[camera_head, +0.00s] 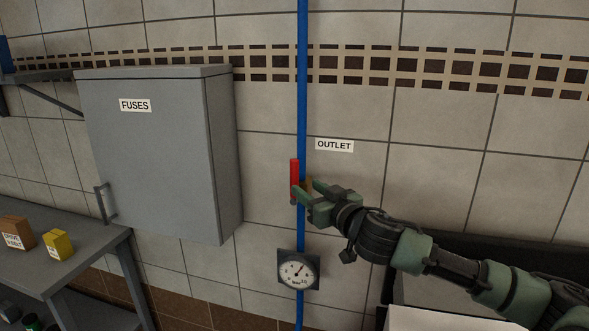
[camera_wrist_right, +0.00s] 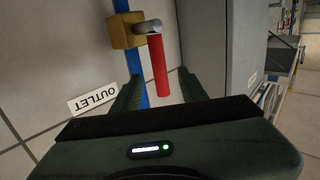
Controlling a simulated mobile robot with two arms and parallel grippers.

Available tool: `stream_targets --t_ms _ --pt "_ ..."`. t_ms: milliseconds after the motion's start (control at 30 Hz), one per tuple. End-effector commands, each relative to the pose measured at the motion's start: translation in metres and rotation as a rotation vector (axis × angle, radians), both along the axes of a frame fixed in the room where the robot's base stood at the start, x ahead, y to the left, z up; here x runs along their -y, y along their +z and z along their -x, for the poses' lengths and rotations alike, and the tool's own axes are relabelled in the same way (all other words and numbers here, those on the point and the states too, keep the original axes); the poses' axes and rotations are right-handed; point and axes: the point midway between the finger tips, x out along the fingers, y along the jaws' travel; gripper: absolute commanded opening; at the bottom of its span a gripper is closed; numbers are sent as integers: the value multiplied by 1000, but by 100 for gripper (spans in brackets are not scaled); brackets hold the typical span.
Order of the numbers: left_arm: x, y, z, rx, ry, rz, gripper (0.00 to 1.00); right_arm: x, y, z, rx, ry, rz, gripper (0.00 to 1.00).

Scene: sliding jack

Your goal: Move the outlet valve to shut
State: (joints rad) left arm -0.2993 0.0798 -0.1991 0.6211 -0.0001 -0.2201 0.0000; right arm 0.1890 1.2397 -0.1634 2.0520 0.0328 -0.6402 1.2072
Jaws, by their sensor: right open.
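The outlet valve has a red lever handle (camera_head: 295,174) that stands upright, along the blue pipe (camera_head: 302,80). Its brass body (camera_wrist_right: 126,30) and the red handle (camera_wrist_right: 158,68) show clearly in the right wrist view. In the head view the body is mostly hidden behind my gripper. My right gripper (camera_head: 304,189) is open at the valve. In the right wrist view its two fingers (camera_wrist_right: 158,85) lie on either side of the handle's free end, with gaps showing; I cannot tell the depth. My left gripper is not in view.
An OUTLET label (camera_head: 334,145) is on the tiled wall right of the pipe. A pressure gauge (camera_head: 298,271) sits below the valve. A grey FUSES cabinet (camera_head: 150,150) stands out from the wall at left. A bench (camera_head: 75,262) with small boxes is at lower left.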

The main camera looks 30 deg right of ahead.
Motion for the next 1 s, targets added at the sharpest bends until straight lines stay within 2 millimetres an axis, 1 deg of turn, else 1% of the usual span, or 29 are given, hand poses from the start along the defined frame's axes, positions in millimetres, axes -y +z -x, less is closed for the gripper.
stream_targets --t_ms 33,100,200,267,433,600,700,800,1000 --pt "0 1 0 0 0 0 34 2 14 -1 20 5 1 43" --pt "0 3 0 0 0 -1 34 3 24 -3 36 11 -6 43" --pt "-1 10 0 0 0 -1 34 5 29 -10 41 11 -13 43" --pt "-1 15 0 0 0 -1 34 5 30 -17 41 11 -16 43" --pt "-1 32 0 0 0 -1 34 7 31 -44 40 10 -14 43" --pt "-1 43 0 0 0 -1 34 9 28 -67 37 10 -11 43" --pt "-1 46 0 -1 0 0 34 9 26 -75 37 11 -10 43" --pt "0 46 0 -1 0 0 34 9 25 -78 37 12 -8 43" --pt "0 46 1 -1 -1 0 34 9 23 -78 36 12 -7 43"
